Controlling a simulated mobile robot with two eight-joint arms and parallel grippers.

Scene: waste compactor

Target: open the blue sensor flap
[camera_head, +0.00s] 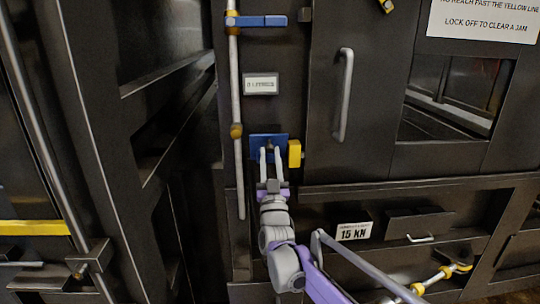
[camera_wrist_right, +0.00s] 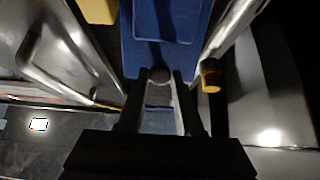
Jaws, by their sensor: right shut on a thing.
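The blue sensor flap (camera_head: 257,140) is a small blue plate on the dark front of the compactor, left of the door with the long handle. It fills the top middle of the right wrist view (camera_wrist_right: 135,50). My right gripper (camera_head: 270,151) comes up from below and is at the flap. In the wrist view its fingers (camera_wrist_right: 160,80) are closed around a small round grey knob (camera_wrist_right: 160,74) at the flap's near edge. I cannot tell whether the flap is tilted out. My left gripper is not in view.
A yellow block (camera_head: 294,153) sits just right of the flap. A vertical rod (camera_head: 235,90) with yellow joints runs close on its left, with a blue lever (camera_head: 262,21) above. A door handle (camera_head: 344,95) stands out to the upper right. Drawers lie below right.

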